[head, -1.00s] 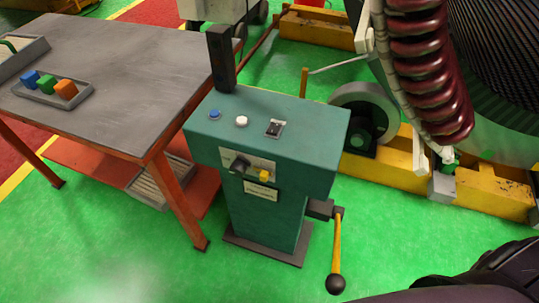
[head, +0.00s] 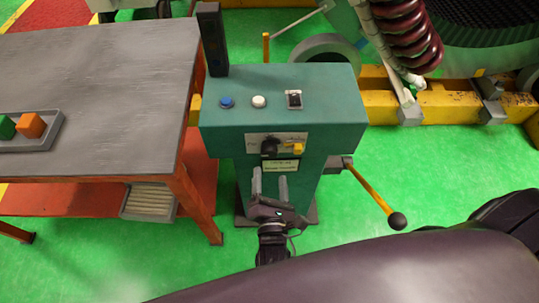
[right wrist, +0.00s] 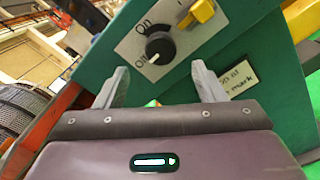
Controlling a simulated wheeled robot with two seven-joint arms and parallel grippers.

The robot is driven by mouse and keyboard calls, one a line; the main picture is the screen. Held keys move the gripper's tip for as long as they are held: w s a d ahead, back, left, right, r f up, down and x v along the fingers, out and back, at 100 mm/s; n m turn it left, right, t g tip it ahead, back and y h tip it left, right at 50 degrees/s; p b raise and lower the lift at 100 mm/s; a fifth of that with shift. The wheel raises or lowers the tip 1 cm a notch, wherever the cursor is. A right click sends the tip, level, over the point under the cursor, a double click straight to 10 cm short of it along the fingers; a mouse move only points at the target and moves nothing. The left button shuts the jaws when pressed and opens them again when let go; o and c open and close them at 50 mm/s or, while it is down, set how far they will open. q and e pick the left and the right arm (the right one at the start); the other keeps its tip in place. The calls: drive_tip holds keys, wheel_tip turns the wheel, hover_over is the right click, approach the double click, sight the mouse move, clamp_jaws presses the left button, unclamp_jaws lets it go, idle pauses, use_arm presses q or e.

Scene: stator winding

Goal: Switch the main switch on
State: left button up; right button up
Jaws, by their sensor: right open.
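The main switch is a black rotary knob (head: 269,147) on a pale plate on the front of the green control cabinet (head: 225,135). In the right wrist view the knob (right wrist: 160,47) sits between "On" and "Off" labels, and its white mark points down-left, near "Off". My right gripper (head: 270,179) is open and empty, in front of the cabinet and below the knob in the head view. In the right wrist view its two fingers (right wrist: 160,76) point at the panel, with the knob between and beyond them, apart from it. My left gripper is out of view.
A yellow switch (head: 297,148) is right of the knob, above a label (head: 281,166). The cabinet top has a blue button (head: 227,102), a white button (head: 259,101) and a small switch (head: 294,100). A yellow crank (head: 370,190) juts out right. A table (head: 100,80) stands left.

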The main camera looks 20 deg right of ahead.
sight(270, 155)
drive_tip(key=x, duration=0.7)
drive_tip(key=shift+w+d, duration=0.15)
drive_tip(key=shift+w, duration=0.05)
drive_tip(key=c, duration=1)
